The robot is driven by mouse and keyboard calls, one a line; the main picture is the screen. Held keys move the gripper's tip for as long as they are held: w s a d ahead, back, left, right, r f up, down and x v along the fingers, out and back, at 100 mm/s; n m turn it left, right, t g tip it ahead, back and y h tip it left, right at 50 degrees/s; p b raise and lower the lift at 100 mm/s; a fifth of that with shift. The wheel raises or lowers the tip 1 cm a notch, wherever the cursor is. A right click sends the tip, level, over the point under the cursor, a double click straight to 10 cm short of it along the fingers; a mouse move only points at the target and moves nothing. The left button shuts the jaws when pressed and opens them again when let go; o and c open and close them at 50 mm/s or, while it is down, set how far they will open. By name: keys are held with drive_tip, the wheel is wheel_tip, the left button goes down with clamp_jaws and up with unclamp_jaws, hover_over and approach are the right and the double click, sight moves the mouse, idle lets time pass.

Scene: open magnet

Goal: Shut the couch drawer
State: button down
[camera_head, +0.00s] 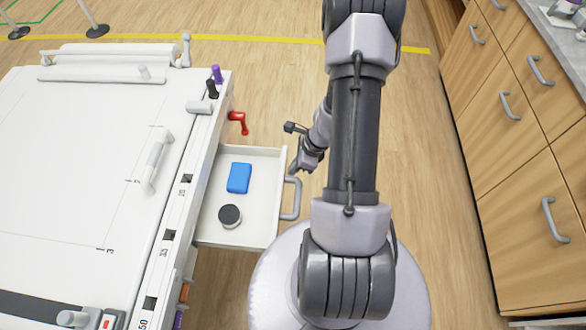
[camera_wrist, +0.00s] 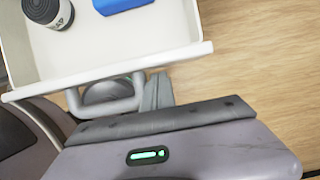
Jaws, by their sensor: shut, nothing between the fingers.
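The couch drawer (camera_head: 210,222) is pulled out from the right side of the white couch (camera_head: 90,180). Its front panel faces right and carries a grey loop handle (camera_head: 291,200). The drawer front (camera_wrist: 190,57) and handle (camera_wrist: 130,102) also show in the wrist view. My gripper (camera_head: 295,168) is shut and empty, just outside the drawer front, near the handle's far end. In the wrist view its fingertips (camera_wrist: 158,80) are beside the handle, close to the front panel; I cannot tell whether they touch it.
A blue box (camera_head: 239,178) and a dark-topped roll (camera_head: 230,216) lie in the drawer. A red lever (camera_head: 239,122) sticks out of the couch side beyond the drawer. Wooden cabinets (camera_head: 520,150) stand at the right. Wooden floor lies clear between them and my arm.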

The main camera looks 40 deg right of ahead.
drive_tip(key=shift+w+a, duration=0.1)
idle(0.3)
drive_tip(key=p, duration=0.2)
hover_over(217, 169)
drive_tip(key=s+d, duration=0.2)
drive_tip(key=shift+s+a, duration=0.15)
drive_tip(key=shift+r, duration=0.1)
drive_tip(key=shift+w+a, duration=0.1)
drive_tip(key=shift+w, duration=0.15)
